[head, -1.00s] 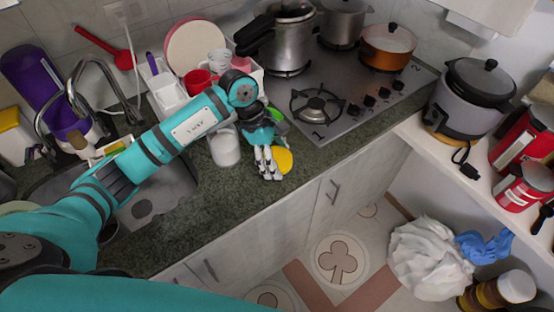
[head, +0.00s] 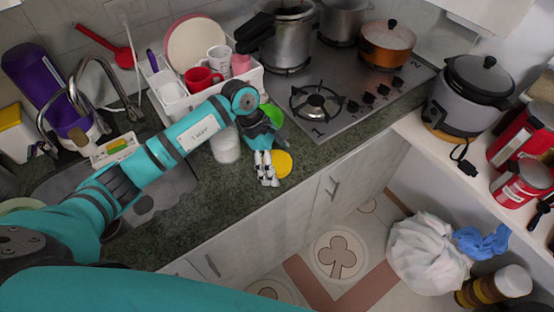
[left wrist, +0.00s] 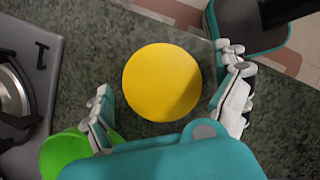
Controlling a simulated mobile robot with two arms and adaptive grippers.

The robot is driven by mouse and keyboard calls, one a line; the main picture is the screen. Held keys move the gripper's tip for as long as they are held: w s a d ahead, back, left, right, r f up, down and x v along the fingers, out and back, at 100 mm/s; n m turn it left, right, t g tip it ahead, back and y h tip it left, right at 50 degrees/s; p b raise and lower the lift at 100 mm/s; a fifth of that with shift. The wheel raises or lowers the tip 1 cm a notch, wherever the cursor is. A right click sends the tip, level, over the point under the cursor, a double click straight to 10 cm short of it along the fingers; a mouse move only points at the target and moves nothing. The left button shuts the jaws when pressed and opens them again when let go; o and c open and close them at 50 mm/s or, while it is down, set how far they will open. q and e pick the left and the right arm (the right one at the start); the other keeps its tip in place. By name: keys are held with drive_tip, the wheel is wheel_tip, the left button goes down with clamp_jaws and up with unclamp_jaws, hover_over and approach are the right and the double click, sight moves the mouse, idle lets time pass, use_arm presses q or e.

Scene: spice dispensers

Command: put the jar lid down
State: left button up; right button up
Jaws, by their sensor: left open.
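The jar lid is a round yellow disc (head: 284,163) that appears to lie flat on the dark speckled counter, near its front edge. In the left wrist view, the lid (left wrist: 162,82) sits between my spread fingers, with counter showing between it and the fingers on both sides. My left gripper (head: 267,170) is open, low over the counter at the lid; it also shows in the left wrist view (left wrist: 172,92). A white jar (head: 226,148) stands to the left of the gripper. My right gripper is not in view.
A green round item (head: 273,115) lies behind the gripper, and shows at the lower left in the wrist view (left wrist: 75,152). The stove (head: 350,105) is at the back right. A white dish rack (head: 172,97) holds cups and a plate. The sink is on the left.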

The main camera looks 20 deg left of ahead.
use_arm(q)
drive_tip(key=shift+r, duration=0.2)
drive_tip(key=shift+w+a+r, duration=0.1)
drive_tip(key=shift+a+r, duration=0.05)
drive_tip(key=shift+r, duration=0.05)
drive_tip(key=b+v, duration=0.2)
drive_tip(key=v, duration=0.9)
drive_tip(key=shift+r+b, duration=0.25)
drive_tip(key=shift+b, duration=0.15)
drive_tip(key=shift+f, duration=0.1)
